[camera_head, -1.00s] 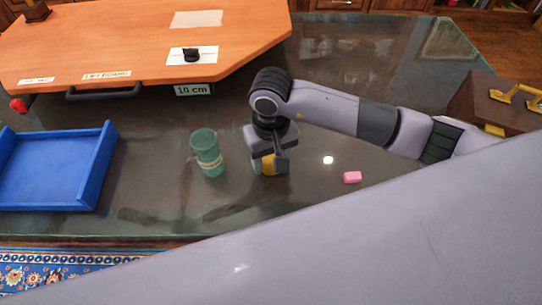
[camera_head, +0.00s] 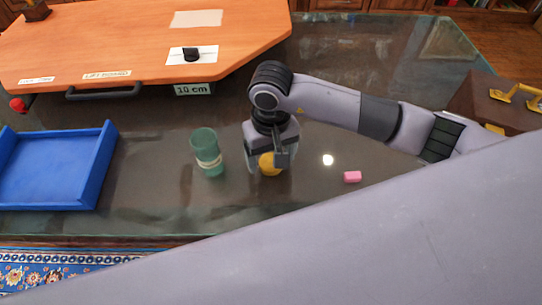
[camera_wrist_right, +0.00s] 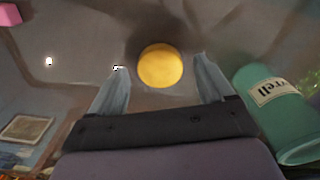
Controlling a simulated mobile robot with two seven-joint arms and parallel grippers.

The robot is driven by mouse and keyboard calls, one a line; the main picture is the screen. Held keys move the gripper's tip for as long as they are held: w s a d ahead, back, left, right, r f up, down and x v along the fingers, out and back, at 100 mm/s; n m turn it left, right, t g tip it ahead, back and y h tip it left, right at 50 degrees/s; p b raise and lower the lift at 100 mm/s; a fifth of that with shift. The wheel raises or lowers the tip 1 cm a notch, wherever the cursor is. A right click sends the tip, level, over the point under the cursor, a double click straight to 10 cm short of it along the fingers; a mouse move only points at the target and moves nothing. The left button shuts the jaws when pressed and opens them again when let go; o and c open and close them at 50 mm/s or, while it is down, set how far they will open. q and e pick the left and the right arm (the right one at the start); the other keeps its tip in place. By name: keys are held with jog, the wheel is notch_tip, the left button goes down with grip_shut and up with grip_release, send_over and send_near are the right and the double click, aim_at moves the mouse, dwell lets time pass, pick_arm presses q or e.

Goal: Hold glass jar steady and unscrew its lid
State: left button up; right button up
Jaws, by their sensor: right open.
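A round yellow lid (camera_head: 269,165) shows below my right gripper (camera_head: 267,160) in the head view. In the right wrist view the yellow disc (camera_wrist_right: 160,65) lies between and just beyond the two fingertips (camera_wrist_right: 160,62), with a gap on each side. My right gripper is open and points down over it. The clear glass body of a jar under the lid cannot be made out. A green, see-through tumbler-like vessel (camera_head: 206,150) with a pale label stands to the left; it also shows in the right wrist view (camera_wrist_right: 278,125). My left gripper is out of view.
A blue tray (camera_head: 100,165) lies at the left. An orange board (camera_head: 130,40) with a black handle (camera_head: 105,92) fills the back left. A small pink block (camera_head: 352,177) lies to the right, and a brown case (camera_head: 490,105) stands farther right. The dark table is mostly clear between them.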

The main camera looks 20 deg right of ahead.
aim_at(271, 162)
notch_tip(271, 162, up, 11)
jog(key=b, duration=0.1)
jog(key=shift+f, duration=0.1)
